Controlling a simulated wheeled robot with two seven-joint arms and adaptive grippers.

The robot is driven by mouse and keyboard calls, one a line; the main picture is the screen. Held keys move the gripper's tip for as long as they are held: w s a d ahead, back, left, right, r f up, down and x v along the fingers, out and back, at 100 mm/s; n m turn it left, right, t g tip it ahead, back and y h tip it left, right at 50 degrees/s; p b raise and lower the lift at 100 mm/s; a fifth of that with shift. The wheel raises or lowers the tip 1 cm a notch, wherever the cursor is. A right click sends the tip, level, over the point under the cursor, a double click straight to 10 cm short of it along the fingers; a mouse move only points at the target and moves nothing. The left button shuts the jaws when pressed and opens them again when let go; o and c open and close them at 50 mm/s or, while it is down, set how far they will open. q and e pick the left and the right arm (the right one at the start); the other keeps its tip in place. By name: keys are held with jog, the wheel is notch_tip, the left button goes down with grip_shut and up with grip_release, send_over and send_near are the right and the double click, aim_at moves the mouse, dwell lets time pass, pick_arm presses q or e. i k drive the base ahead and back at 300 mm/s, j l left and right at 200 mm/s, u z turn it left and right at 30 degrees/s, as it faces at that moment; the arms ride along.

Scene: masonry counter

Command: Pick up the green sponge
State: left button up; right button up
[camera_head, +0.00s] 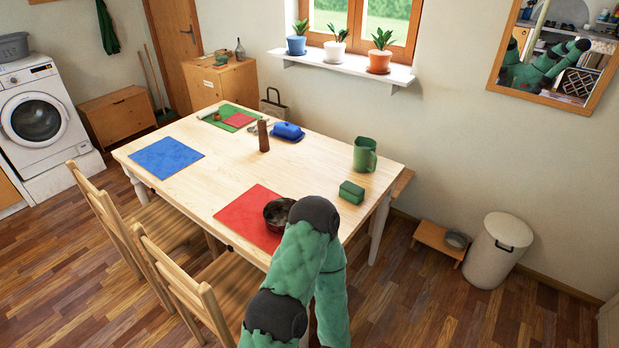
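The green sponge (351,192) is a small dark green block. It lies flat on the wooden table (215,175), near the table's right end, in front of a green mug (364,154). Nothing touches the sponge. A green padded arm of mine with dark joints rises from the bottom middle, its bend a little to the left of and nearer than the sponge. I cannot tell which arm it is. Neither gripper shows in this view.
A dark round bowl (271,216) sits on a red mat (240,215), partly behind my arm. A brown mill (263,136) and a blue butter dish (287,131) stand farther back. Chairs (205,290) line the near side. A bin (497,250) stands right; table around the sponge is clear.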

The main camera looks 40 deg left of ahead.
aim_at(351, 192)
jog(key=i+l+u, duration=0.1)
jog(key=i+u, duration=0.15)
jog(key=u, duration=0.2)
jog(key=i+l+u, duration=0.2)
jog(key=u, duration=0.25)
jog(key=i+l+u, duration=0.15)
jog(key=l+u, duration=0.25)
jog(key=i+l+u, duration=0.15)
jog(key=u, duration=0.3)
jog(key=l+u, duration=0.45)
jog(key=i, duration=0.05)
